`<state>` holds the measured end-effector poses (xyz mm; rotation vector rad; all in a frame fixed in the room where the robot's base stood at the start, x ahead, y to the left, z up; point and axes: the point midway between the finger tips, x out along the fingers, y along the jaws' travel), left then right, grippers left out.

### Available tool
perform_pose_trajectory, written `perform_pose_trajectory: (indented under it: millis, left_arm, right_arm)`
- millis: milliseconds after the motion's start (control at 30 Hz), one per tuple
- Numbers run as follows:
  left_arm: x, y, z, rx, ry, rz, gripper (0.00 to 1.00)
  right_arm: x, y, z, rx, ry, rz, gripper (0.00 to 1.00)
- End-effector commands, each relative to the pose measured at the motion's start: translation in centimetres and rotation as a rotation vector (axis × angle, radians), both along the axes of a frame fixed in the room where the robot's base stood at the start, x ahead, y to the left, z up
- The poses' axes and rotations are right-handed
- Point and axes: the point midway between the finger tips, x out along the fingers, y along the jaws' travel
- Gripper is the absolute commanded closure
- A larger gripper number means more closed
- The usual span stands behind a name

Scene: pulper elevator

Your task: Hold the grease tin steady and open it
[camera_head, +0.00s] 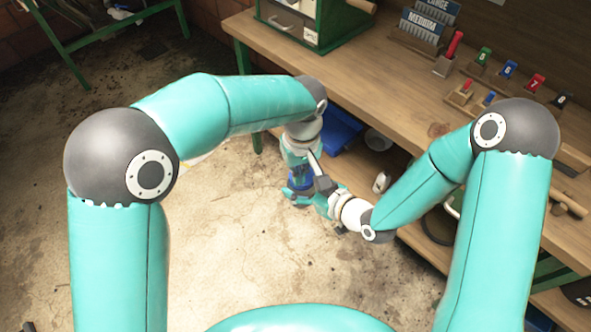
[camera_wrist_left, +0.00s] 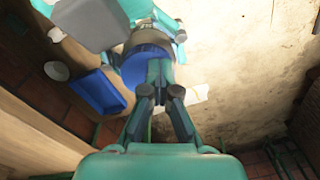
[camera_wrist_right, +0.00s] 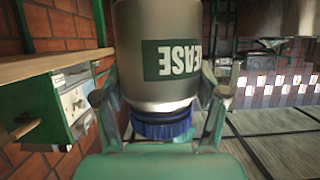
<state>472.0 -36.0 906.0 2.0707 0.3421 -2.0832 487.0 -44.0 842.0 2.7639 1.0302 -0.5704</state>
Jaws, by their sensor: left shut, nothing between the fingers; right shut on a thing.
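The grease tin (camera_wrist_right: 155,85) is a pale metallic cylinder with a green label. Its blue lid (camera_wrist_right: 163,124) sits on one end. The label reads upside down in the right wrist view. My right gripper (camera_wrist_right: 160,95) is shut around the tin, a finger on each side near the lid end. In the head view the blue lid (camera_head: 299,183) shows below my left wrist, largely covered by the grippers. My left gripper (camera_wrist_left: 161,88) is shut and empty, its fingertips close at the lid (camera_wrist_left: 143,68) in the left wrist view; whether they touch it is unclear.
A wooden workbench (camera_head: 345,85) runs along the right, with a green cabinet (camera_head: 318,20), label racks and small numbered holders on it. The floor to the left is open.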

Motion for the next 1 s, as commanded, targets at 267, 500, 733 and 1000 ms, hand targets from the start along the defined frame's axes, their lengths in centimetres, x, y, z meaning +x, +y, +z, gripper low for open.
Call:
perform_pose_trajectory:
  millis: [267, 500, 733, 1000]
  left_arm:
    - [-0.2, -1.0, -0.6, 0.002, -0.007, 0.614, 1.00]
    - [0.2, -1.5, -0.6, 0.005, -0.017, 1.094, 1.00]
    - [0.5, -1.5, -0.6, 0.007, -0.024, 1.244, 1.00]
    - [0.5, -1.5, -0.6, 0.006, -0.023, 1.242, 0.94]
  right_arm:
    - [0.1, 0.5, 0.9, 0.009, -0.029, 0.014, 1.00]
    - [0.0, 0.5, 0.8, 0.009, -0.027, 0.014, 1.00]
    - [0.0, 0.5, 0.8, 0.008, -0.026, 0.015, 1.00]
    - [-0.1, 0.5, 0.8, 0.008, -0.025, 0.015, 1.00]
